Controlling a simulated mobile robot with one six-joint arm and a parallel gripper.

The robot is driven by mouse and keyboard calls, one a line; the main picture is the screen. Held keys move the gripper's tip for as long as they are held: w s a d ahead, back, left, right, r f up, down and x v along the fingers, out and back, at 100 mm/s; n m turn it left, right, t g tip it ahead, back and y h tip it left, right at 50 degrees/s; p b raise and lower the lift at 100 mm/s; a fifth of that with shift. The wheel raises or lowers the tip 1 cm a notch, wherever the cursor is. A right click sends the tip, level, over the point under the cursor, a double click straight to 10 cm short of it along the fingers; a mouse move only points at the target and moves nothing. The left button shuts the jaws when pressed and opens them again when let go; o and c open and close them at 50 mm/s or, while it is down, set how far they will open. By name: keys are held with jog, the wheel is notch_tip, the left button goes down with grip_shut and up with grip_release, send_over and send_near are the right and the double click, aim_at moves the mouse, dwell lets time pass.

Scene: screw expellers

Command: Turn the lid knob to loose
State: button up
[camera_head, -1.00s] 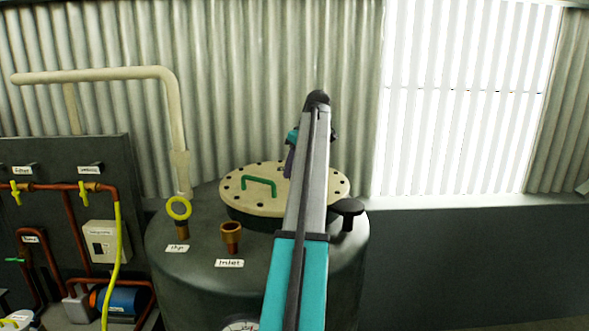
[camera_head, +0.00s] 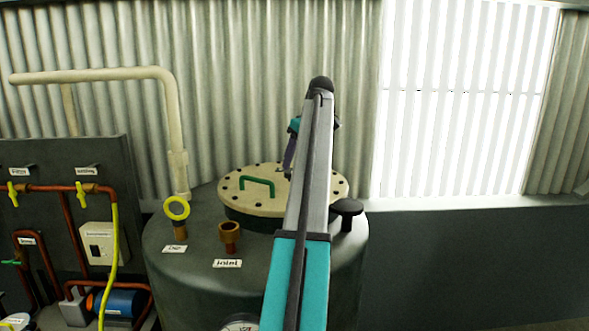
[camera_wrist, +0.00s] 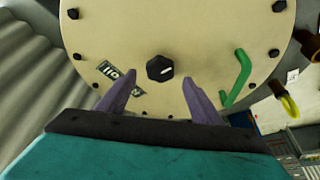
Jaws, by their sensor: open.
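The lid knob (camera_wrist: 160,68) is a small black hexagonal knob with a white mark, near the middle of the round cream lid (camera_wrist: 215,30) in the wrist view. A label (camera_wrist: 120,75), partly behind a finger, lies left of it. My gripper (camera_wrist: 161,88) is open, its two purple fingers pointing at the lid. The knob shows just beyond the fingertips, between their lines; I see no contact. In the head view the lid (camera_head: 240,205) lies on top of the dark tank (camera_head: 190,270); my arm hides the knob, and a purple finger shows beside the arm.
A green handle (camera_head: 258,185) stands on the lid, with bolts around the rim. A black mushroom-shaped knob (camera_head: 347,207), a yellow ring (camera_head: 176,208) and a brass fitting (camera_head: 229,236) stand around the lid.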

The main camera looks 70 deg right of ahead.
jog(key=p+v, duration=0.3)
jog(key=v, duration=0.6)
jog(key=shift+r, duration=0.3)
jog(key=shift+s, duration=0.2)
